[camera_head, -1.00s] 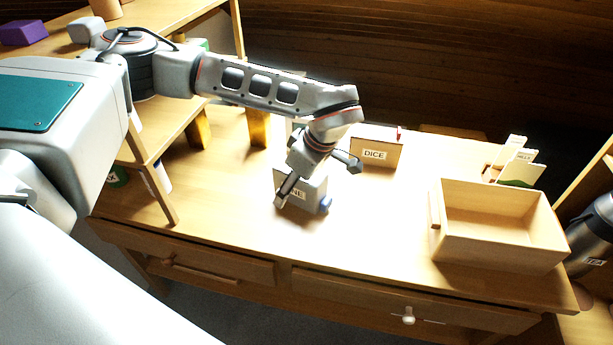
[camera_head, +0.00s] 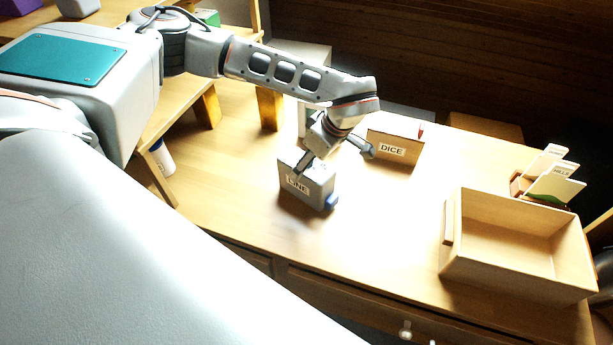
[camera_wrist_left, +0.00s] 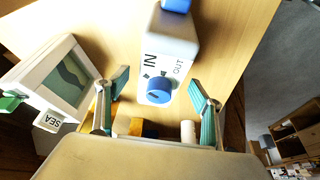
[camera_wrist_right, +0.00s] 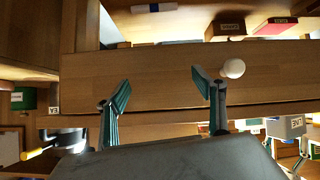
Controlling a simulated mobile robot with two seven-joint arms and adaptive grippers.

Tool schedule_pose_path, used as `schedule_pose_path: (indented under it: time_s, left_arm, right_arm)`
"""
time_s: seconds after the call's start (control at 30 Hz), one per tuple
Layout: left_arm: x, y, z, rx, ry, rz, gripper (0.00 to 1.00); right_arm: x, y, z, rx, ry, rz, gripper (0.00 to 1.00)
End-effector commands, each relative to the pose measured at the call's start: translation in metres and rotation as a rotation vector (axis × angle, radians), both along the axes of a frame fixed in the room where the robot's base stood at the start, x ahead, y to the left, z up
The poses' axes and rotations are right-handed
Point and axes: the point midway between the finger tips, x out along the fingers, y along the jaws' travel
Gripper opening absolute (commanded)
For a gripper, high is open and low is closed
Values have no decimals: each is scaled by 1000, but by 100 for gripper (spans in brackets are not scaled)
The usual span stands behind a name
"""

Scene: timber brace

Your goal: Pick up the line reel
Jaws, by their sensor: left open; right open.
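The line reel (camera_head: 318,189) is a grey box with a LINE label and a blue part at its lower right, upright on the desk. In the left wrist view the grey box (camera_wrist_left: 176,40) shows IN and OUT marks and a blue knob (camera_wrist_left: 159,90). My left gripper (camera_head: 336,158) is open at the reel's upper back side. In the left wrist view its two fingers (camera_wrist_left: 160,95) stand apart, with the knob face between them; I see no grip. My right gripper (camera_wrist_right: 160,92) is open and empty, in front of a wooden drawer face. It is outside the head view.
A DICE box (camera_head: 395,146) stands behind and right of the reel. An open wooden tray (camera_head: 470,270) is at the desk's right, with cards (camera_head: 553,185) behind it. A picture frame marked SEA (camera_wrist_left: 62,80) is close to my left gripper. Desk between reel and tray is clear.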

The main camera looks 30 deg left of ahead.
Motion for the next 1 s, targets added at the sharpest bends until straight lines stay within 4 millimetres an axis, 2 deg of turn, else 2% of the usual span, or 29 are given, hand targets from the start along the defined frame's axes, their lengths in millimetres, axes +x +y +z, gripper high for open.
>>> schedule_pose_path:
  time_s: [0.2, 0.47, 0.53, 0.67, 1.0]
  left_arm:
    - [-1, 11, -23, -1, 1, 0, 67]
    - [0, 11, -25, 0, -1, -1, 67]
    - [0, 11, -25, -1, 0, -1, 54]
    - [0, 11, -25, -1, 0, -1, 20]
    - [0, 11, -23, -1, -1, -2, 19]
  right_arm:
    - [7, 0, 11, 2, -17, 1, 69]
    - [9, 1, 14, 4, -23, 0, 69]
    - [9, 1, 13, 4, -23, 0, 69]
    - [8, 1, 12, 3, -21, 0, 69]
    - [6, 0, 8, 1, -13, 0, 69]
